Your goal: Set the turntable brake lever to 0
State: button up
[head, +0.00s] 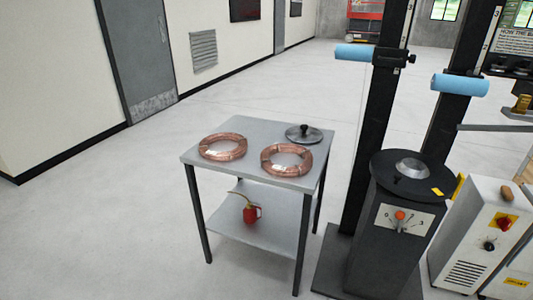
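The turntable (383,172) is a round black disc with a silver hub on a dark grey pedestal, at the right in the head view. On the front of the pedestal is a pale dial plate (388,229) with a 0 at its left and a 3 at its right. The brake lever (400,216) has an orange knob. It points up, to the right of the 0 and left of the 3; the mark behind the knob is hidden. My gripper is not in view.
A grey two-shelf table (254,175) left of the turntable holds two copper coils (223,147) (286,160), a dark lidded disc (304,134) and a red oil can (251,213). Dark posts with blue rollers (355,52) stand behind. A white control box (480,232) stands close right.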

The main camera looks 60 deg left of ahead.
aim_at(400, 215)
jog(key=u, duration=1.7)
jog(key=i+l+u, duration=0.35)
jog(key=i+u, duration=0.15)
jog(key=i, duration=0.1)
